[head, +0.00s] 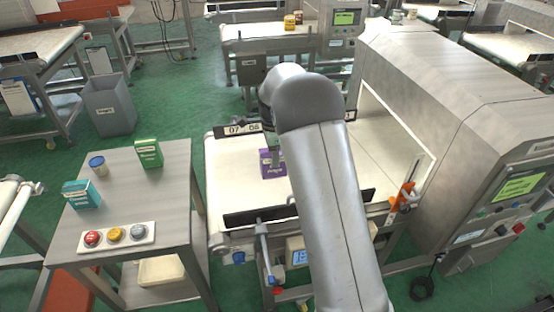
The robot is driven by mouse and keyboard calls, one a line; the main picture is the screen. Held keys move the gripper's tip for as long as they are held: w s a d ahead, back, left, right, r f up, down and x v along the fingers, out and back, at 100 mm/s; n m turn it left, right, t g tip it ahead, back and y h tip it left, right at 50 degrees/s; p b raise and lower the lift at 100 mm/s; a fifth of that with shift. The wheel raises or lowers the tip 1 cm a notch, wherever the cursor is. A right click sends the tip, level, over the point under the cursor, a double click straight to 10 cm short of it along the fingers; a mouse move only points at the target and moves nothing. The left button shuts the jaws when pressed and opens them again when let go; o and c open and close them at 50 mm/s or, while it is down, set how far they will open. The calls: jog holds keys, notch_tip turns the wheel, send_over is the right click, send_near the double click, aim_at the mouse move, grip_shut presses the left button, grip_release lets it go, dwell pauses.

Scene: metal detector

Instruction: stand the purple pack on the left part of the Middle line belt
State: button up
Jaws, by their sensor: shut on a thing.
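The purple pack (268,165) is upright over the left part of the cream belt (225,180) that runs into the metal detector. I cannot tell whether its base touches the belt. My gripper (274,146) is mostly hidden behind my arm; the small part that shows is at the pack's top, shut on it. The right side of the pack is partly covered by my arm.
Dark guide rails (259,215) edge the belt. The metal detector (440,110) stands at right. A steel side table (140,210) at left holds a green pack (149,153), a teal pack (81,194), a blue-white tin (98,166) and a button panel (115,236).

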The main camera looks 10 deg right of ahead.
jog(key=w+f, duration=0.1)
jog(key=w+d+f, duration=0.1)
jog(key=shift+d+f, duration=0.15)
jog(key=shift+f, duration=0.15)
jog(key=shift+f+p, duration=0.3)
jog(key=shift+f, duration=1.2)
jog(key=shift+f, duration=0.25)
jog(key=o, duration=1.2)
jog(key=shift+c, duration=0.2)
